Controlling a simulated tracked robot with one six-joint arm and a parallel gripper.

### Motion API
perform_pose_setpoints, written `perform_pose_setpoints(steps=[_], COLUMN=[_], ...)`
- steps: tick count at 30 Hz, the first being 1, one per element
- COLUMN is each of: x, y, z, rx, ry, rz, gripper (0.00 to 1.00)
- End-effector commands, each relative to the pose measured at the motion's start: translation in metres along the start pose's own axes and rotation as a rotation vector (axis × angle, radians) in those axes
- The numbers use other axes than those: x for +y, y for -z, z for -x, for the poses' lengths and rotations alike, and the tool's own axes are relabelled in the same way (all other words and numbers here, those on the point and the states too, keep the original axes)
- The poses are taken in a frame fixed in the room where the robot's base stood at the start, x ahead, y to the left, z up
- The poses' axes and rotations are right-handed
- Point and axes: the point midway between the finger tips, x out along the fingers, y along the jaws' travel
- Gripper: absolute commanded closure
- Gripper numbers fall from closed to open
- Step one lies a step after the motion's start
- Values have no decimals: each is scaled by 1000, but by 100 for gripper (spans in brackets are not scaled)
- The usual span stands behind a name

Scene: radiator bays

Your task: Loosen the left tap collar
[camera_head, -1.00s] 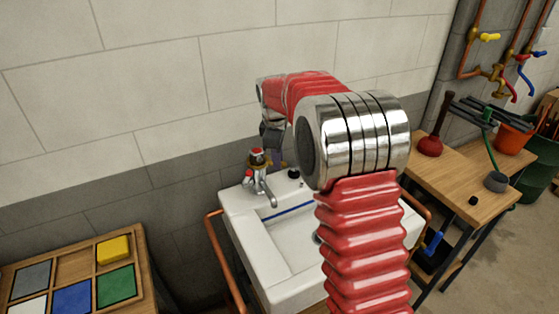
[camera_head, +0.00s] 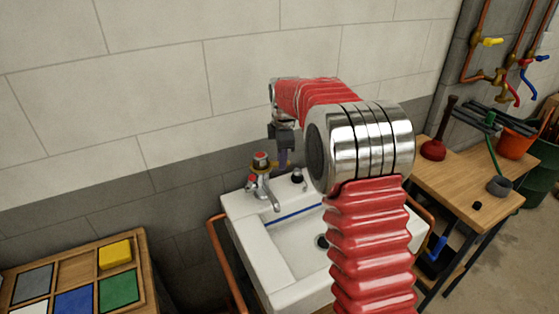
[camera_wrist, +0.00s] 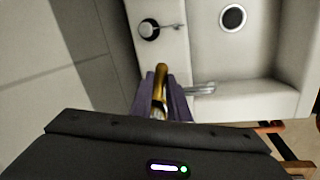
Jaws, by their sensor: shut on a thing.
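The chrome tap (camera_head: 268,192) stands at the back left corner of the white sink (camera_head: 262,262) in the head view. A brass-coloured collar part (camera_head: 261,168) sits around its upper body under a red-marked top. My gripper (camera_wrist: 164,98) shows two purple fingertips in the wrist view, shut on a slim brass-coloured piece (camera_wrist: 160,76) that sticks out between them. In the head view my gripper (camera_head: 283,160) is just right of the tap, pointing down. I cannot tell whether the brass piece is the collar itself or something fitted to it.
A wooden tray (camera_head: 75,268) with coloured blocks lies at left. A bench with a red plunger (camera_head: 433,150) is at right. The wall is close behind.

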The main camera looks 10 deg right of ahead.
Motion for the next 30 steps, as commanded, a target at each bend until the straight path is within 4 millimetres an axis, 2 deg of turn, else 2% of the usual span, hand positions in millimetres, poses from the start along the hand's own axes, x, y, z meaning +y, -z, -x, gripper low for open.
perform_pose_setpoints(steps=[10,11,19,30], x=[-1,-1,-1,0], y=[0,0,1,1], z=[0,0,0,6], rx=[-1,-1,-1,-1], ry=[4,4,3,1], rz=[7,7,6,6], gripper=[100,84,66,66])
